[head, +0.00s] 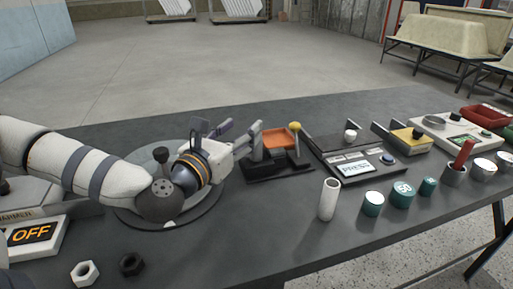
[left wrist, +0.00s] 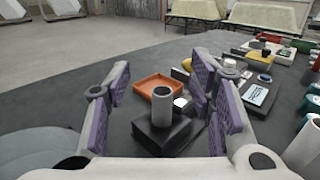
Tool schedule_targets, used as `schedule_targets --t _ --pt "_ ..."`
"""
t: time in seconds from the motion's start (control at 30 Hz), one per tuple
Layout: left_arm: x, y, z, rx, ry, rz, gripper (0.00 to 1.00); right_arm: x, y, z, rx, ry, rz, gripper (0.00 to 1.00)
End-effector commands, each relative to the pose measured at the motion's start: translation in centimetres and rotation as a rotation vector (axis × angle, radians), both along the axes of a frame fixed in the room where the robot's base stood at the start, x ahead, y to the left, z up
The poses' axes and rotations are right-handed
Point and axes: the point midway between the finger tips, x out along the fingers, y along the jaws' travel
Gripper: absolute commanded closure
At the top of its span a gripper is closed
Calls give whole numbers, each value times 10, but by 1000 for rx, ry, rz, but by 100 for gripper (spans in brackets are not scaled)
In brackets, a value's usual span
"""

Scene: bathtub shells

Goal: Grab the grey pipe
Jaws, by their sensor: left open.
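A grey pipe (left wrist: 162,106) stands upright on a black block (left wrist: 165,138) in the left wrist view, between my spread fingers and apart from both. In the head view my left gripper largely hides it. My left gripper (head: 244,136) is open, with its fingers pointing right; its purple finger pads show in the left wrist view (left wrist: 162,92). A second, paler pipe (head: 329,199) stands upright on the table to the right of the gripper, and part of it shows at the right edge of the left wrist view (left wrist: 303,146). My right gripper is not in view.
An orange tray (head: 280,139) and a yellow-knobbed lever (head: 295,127) are just beyond the gripper. A PRESS panel (head: 357,169), teal cylinders (head: 402,195) and a yellow-topped box (head: 408,137) stand to the right. The front middle of the table is clear.

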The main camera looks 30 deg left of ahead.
Motion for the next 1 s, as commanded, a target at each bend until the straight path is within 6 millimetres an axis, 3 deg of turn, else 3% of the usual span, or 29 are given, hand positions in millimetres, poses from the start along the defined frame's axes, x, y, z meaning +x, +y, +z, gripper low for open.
schedule_targets --t 0.03,0.23,0.33,0.63,0.9,0.93,1.0 --pt "1 0 -32 3 30 -1 51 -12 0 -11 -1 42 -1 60" --pt "0 -1 -78 4 25 -2 51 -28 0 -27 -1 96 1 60" --pt "14 1 -68 4 11 -2 51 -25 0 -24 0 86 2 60" --pt "67 5 -67 6 11 -2 51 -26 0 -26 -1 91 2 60" --pt "75 6 -66 3 11 -2 51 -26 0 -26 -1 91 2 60" --pt "75 6 -66 3 10 -2 53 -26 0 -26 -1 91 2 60" --pt "75 6 -66 3 10 -2 69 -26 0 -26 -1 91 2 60"
